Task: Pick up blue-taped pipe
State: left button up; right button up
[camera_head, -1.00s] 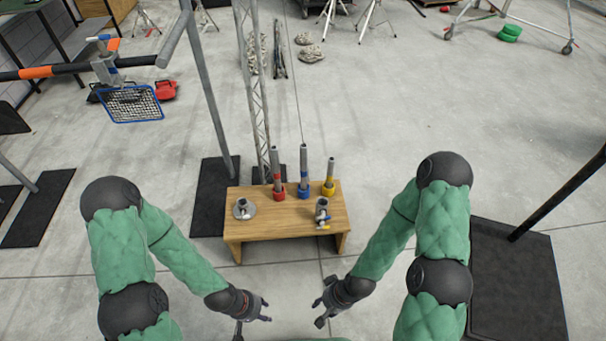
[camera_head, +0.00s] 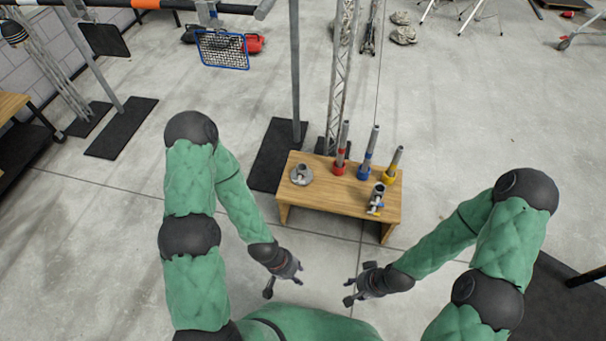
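The blue-taped pipe (camera_head: 370,147) is a grey metal pipe standing upright in a blue base on a small wooden table (camera_head: 330,197). A red-taped pipe (camera_head: 342,146) stands to its left and a yellow-taped pipe (camera_head: 394,162) to its right, each in a base of its own colour. My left gripper (camera_head: 284,281) is in front of the table's left part, empty, with its fingers spread. My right gripper (camera_head: 351,290) is in front of the table's right part, also empty and spread. Both are apart from the table and the pipes.
A round metal flange (camera_head: 301,175) and a metal clamp fitting (camera_head: 377,198) lie on the table in front of the pipes. A truss (camera_head: 338,95) and a pole (camera_head: 295,70) stand behind it. A black mat (camera_head: 277,155) lies at its left.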

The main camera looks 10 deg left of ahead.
aim_at(376, 130)
jog(key=i+j+u, duration=0.15)
jog(key=i+u, duration=0.15)
jog(key=i, duration=0.45)
jog(key=i+u, duration=0.3)
jog(key=i, duration=0.45)
jog(key=l, duration=0.05)
